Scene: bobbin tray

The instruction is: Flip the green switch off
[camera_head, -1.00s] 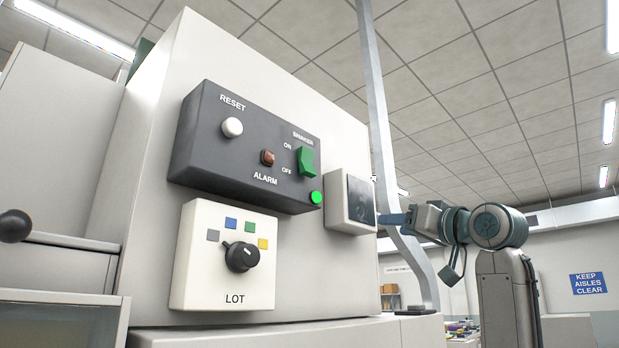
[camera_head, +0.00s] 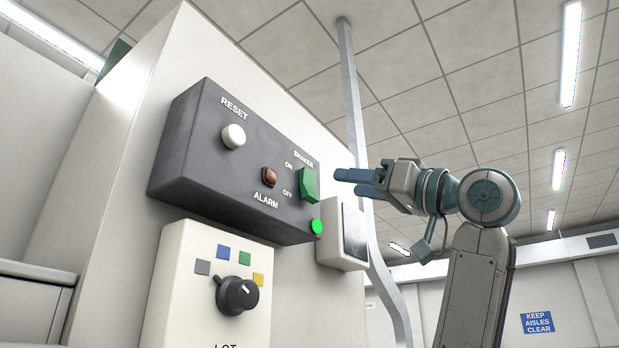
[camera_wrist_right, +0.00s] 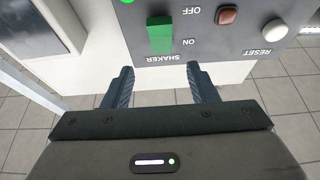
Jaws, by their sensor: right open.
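The green switch (camera_head: 308,185) labelled SHAKER sits at the right end of the dark control box (camera_head: 215,180), between ON above and OFF below. A green lamp (camera_head: 317,227) glows below it. My right gripper (camera_head: 345,182) is open and empty, a little to the right of the switch and apart from it in the head view. In the right wrist view the two fingers (camera_wrist_right: 160,82) are spread, and the switch (camera_wrist_right: 160,36) shows just beyond the gap between them. My left gripper is not in view.
A white RESET button (camera_head: 233,136) and a red ALARM light (camera_head: 269,177) share the box. A white panel with a black LOT knob (camera_head: 237,295) is below. A small screen unit (camera_head: 343,235) and a grey pole (camera_head: 352,95) stand close to my right arm.

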